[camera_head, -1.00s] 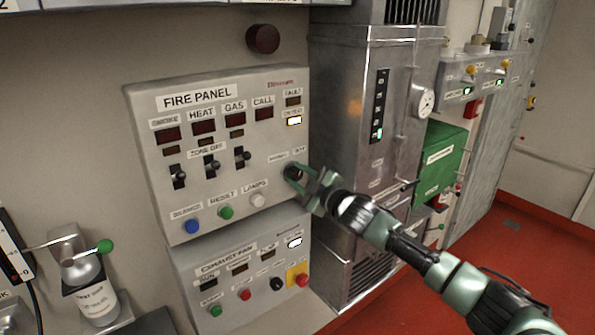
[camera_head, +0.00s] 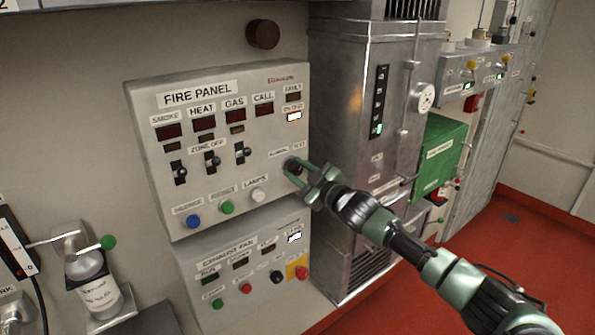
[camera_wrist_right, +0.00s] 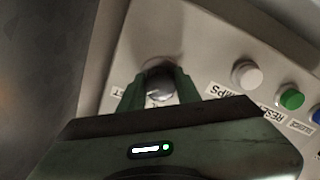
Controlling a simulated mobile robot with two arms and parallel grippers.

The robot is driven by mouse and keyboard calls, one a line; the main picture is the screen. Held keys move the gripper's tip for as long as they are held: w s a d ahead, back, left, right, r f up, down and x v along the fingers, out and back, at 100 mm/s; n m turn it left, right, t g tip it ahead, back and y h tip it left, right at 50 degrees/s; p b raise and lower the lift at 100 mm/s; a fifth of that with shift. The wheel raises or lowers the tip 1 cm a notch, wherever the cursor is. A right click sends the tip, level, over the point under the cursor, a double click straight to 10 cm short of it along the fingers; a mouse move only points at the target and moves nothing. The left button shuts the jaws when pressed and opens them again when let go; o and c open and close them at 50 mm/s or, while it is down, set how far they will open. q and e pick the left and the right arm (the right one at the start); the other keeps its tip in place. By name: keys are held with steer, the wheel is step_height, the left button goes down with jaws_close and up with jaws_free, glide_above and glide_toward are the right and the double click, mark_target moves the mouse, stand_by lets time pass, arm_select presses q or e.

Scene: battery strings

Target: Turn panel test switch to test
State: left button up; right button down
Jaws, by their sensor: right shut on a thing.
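The fire panel (camera_head: 230,190) is a light grey box on the wall, with dark indicator windows, three toggle switches and coloured buttons. Its test switch (camera_head: 290,166) is a dark round knob at the right, under a small label partly reading "TEST". My right gripper (camera_head: 299,174) is shut on this knob, its green fingers on either side. In the right wrist view the knob (camera_wrist_right: 160,86) shows grey and rounded between the two fingers (camera_wrist_right: 160,92). The fingers partly hide it, so I cannot tell its setting. My left gripper is out of view.
Just left of the knob are a white lamps button (camera_head: 258,195), a green button (camera_head: 227,207) and a blue button (camera_head: 193,221). The exhaust fan panel (camera_head: 225,285) is below. A metal cabinet (camera_head: 345,150) stands close on the right. A bottle (camera_head: 95,285) sits at lower left.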

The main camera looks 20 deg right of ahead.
steer(key=c, duration=1)
jaws_free()
steer(key=shift+s, duration=0.1)
steer(key=shift+s+d+f, duration=0.1)
steer(key=shift+s+f, duration=0.05)
steer(key=shift+s, duration=0.05)
steer(key=b+v, duration=0.3)
steer(key=v, duration=0.4)
steer(key=shift+s, duration=0.1)
